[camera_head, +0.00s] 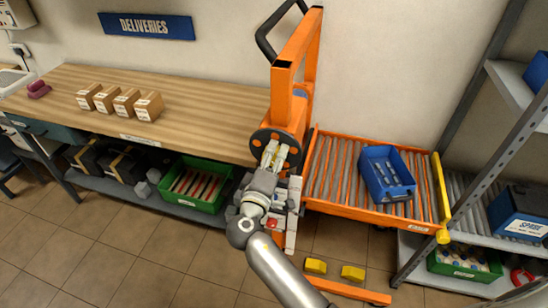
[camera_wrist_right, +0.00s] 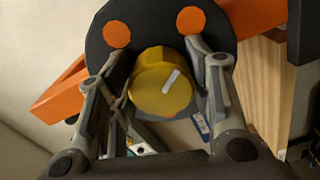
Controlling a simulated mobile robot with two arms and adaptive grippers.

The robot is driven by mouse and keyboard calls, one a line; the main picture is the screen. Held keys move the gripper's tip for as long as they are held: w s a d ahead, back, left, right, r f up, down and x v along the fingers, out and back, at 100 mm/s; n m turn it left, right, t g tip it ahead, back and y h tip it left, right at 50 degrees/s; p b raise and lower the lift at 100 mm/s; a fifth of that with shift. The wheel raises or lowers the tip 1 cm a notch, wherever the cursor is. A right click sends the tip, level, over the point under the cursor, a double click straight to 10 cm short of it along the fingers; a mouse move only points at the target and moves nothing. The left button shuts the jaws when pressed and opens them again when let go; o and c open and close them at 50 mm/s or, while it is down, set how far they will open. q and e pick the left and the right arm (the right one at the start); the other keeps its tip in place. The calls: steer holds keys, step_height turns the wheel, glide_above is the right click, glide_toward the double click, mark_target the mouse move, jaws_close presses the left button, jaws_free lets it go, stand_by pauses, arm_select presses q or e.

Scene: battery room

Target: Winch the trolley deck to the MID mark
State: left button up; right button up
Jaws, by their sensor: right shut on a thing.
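The orange trolley (camera_head: 298,60) stands against the wall, with a black push handle at its top. The arm covers part of the mast below. I cannot read a MID mark. My left gripper is out of view.
A blue bin (camera_head: 388,172) rests on the deck, beside a yellow end bar (camera_head: 441,200). The wooden bench (camera_head: 200,95) is left, holding several small boxes (camera_head: 125,101). A metal shelf stands right. Yellow blocks (camera_head: 353,273) are low near the trolley's foot. Open floor lies front left.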

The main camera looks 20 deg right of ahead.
stand_by(0.3)
steer(key=o, duration=1)
steer(key=v, duration=0.7)
steer(key=shift+s+a, duration=0.15)
steer(key=shift+s, duration=0.05)
steer(key=shift+f, duration=0.1)
stand_by(0.5)
